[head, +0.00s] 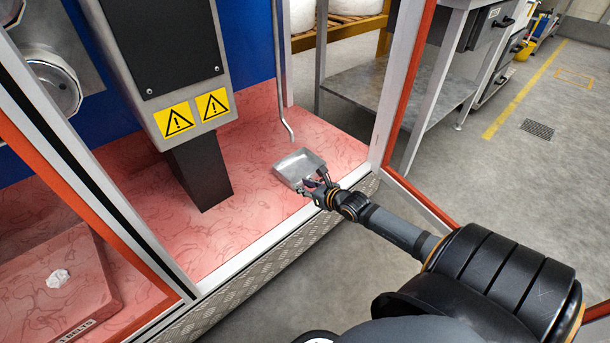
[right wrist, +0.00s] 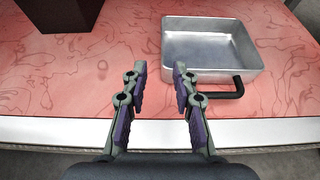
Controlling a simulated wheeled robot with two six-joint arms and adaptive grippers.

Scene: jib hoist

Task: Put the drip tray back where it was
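The drip tray (head: 298,165) is a shallow square metal tray on the red marbled floor of the cabin, below the end of a thin hanging pipe (head: 287,125). In the right wrist view the tray (right wrist: 208,50) lies flat, with a dark bar handle (right wrist: 235,90) at its near right corner. My right gripper (head: 320,183) reaches in over the sill beside the tray's near edge. In the right wrist view my right gripper (right wrist: 157,75) has its fingers apart with nothing between them, left of the handle. My left gripper is not in view.
A black post (head: 197,172) under a grey box with warning labels (head: 193,112) stands left of the tray. Orange and white door frames (head: 402,85) flank the opening. A red box (head: 60,285) sits at lower left. The floor between post and tray is clear.

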